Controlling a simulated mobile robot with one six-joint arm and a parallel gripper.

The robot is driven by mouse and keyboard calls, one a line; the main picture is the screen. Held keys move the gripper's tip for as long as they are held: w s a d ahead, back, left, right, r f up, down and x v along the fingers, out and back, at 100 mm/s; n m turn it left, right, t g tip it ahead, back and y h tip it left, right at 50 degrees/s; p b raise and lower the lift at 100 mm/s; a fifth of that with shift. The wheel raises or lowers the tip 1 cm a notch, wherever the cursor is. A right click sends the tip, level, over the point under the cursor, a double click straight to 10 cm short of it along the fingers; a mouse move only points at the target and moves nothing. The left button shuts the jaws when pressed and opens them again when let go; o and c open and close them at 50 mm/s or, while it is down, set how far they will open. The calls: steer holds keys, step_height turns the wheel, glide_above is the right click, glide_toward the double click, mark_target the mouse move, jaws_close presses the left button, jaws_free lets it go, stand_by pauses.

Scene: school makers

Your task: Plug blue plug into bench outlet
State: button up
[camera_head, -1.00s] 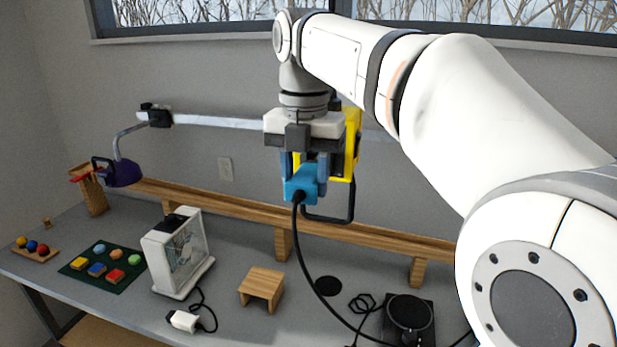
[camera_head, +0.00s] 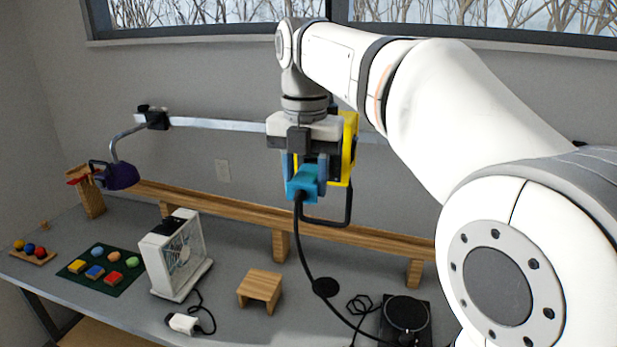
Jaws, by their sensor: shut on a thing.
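The blue plug (camera_head: 303,181) is between the fingers of my gripper (camera_head: 304,168), high above the bench and in front of the wall. My gripper points down and is shut on it. A black cable (camera_head: 303,245) hangs from the plug and runs down to the bench near a dark round device (camera_head: 406,316). I cannot tell whether this is the bench outlet.
A yellow-framed object (camera_head: 348,145) is close behind my gripper. A wooden rail (camera_head: 235,209) on blocks crosses the bench (camera_head: 225,310).

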steer(key=shift+w+d, duration=0.15)
steer(key=shift+w, duration=0.25)
steer(key=o, duration=1)
steer(key=shift+o, duration=0.9)
steer(key=shift+r, duration=0.1)
